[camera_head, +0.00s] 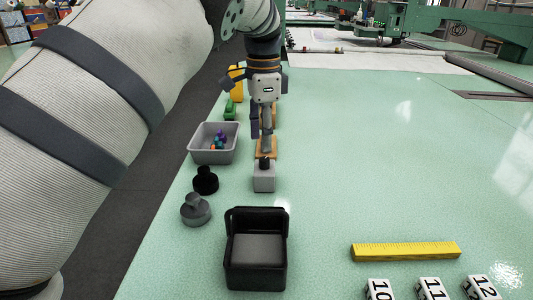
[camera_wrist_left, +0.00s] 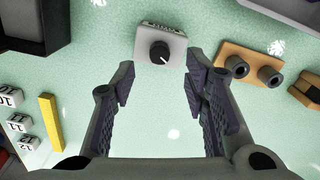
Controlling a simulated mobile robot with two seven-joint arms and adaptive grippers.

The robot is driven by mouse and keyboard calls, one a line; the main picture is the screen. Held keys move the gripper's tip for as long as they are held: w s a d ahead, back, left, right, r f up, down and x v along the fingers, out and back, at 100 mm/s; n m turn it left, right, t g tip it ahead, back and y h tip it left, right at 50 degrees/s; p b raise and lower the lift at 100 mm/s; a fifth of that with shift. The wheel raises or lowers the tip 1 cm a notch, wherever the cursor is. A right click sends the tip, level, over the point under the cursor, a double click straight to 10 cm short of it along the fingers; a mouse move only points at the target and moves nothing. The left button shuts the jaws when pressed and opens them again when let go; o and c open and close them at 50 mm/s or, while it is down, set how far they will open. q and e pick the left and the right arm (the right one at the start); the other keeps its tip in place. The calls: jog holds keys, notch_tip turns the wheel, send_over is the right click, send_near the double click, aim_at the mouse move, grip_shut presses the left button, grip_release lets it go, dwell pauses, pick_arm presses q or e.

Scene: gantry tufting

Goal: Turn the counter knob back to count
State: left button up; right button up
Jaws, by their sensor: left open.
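The counter is a small light grey box (camera_head: 264,183) on the green table, behind the black open box. Its round black knob (camera_head: 264,162) sits on top. In the wrist view the counter (camera_wrist_left: 178,42) lies just beyond the fingertips, with dark markings along its far edge. The knob (camera_wrist_left: 160,52) has a white pointer line toward the lower right of that picture. My left gripper (camera_head: 261,140) points down near the counter; in the wrist view its open fingers (camera_wrist_left: 161,82) are spread with nothing between them. The knob is ahead of the gap, apart from both fingers.
An orange-brown block with two dark posts (camera_wrist_left: 250,63) stands beside the counter. A grey bin (camera_head: 213,157) of small coloured pieces, a black knobbed piece (camera_head: 205,181) and a grey one (camera_head: 195,210) are left. A black box (camera_head: 256,277), yellow ruler (camera_head: 405,250) and numbered blocks (camera_head: 432,289) are nearer.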

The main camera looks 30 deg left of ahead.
aim_at(265, 159)
pick_arm(q)
notch_tip(265, 159, down, 6)
jog(key=shift+r, duration=0.25)
jog(key=shift+d, duration=0.1)
grip_shut()
